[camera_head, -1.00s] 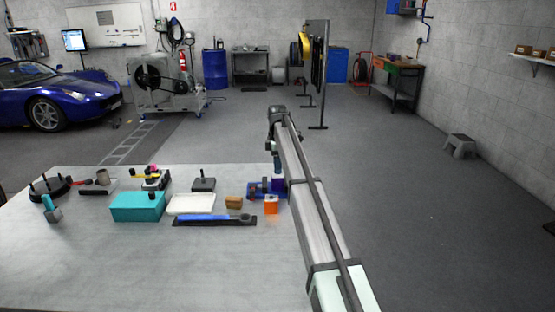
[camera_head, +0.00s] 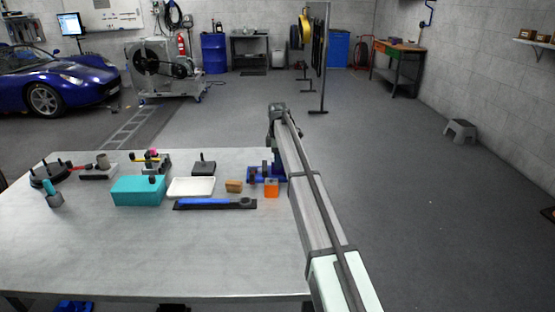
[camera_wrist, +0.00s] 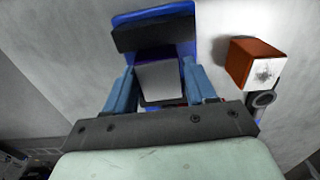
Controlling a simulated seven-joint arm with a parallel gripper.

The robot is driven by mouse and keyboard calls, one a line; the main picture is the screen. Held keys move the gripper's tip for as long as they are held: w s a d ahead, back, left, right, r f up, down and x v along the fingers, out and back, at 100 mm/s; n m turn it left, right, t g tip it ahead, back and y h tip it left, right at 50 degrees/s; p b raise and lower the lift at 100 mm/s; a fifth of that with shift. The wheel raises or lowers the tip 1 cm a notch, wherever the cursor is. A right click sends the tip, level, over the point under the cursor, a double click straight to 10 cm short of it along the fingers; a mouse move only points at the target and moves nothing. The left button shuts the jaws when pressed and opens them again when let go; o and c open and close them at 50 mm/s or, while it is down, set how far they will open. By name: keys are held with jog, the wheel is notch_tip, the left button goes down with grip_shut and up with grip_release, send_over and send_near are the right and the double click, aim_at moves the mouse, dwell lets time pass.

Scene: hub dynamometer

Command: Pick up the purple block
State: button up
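The purple block (camera_wrist: 160,82) shows in the wrist view as a small box with a pale greyish-purple face, between the two blue fingers of my gripper (camera_wrist: 160,92). The fingers stand close along its two sides. I cannot tell whether both touch it. In the head view my gripper (camera_head: 278,170) is low at the table's right edge, over a blue fixture (camera_head: 255,181). I cannot make out the purple block there; my arm and gripper cover that spot. The blue fixture also shows in the wrist view (camera_wrist: 182,22), just beyond the block, with a dark bar.
An orange block (camera_head: 271,188) is close by the fixture; it shows right of my fingers in the wrist view (camera_wrist: 250,62). A tan block (camera_head: 234,186), a blue-and-black tool (camera_head: 215,204), a white tray (camera_head: 191,187) and a teal box (camera_head: 138,191) lie further left. The front table area is clear.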

jog(key=c, duration=0.5)
jog(key=shift+r, duration=0.15)
jog(key=shift+r, duration=3.9)
